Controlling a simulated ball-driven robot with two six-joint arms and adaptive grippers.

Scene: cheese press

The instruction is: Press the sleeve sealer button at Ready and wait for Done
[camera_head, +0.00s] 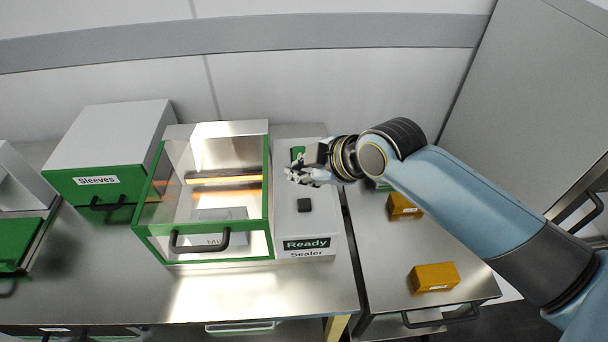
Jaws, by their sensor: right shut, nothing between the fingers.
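The sleeve sealer (309,220) is a light grey unit beside a clear chamber, with a sign reading "Ready" (306,244) above the word "Sealer". The chamber (265,200) has a green frame, a dark handle and orange glowing bars; a pale labelled block (215,214) is inside. My left gripper is not in view.
A "Sleeves" box (110,180) with a green front stands left of the chamber. Two orange-yellow blocks (434,277) (404,206) lie on the right metal surface, under and near my right arm. The bench front (270,300) is clear.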

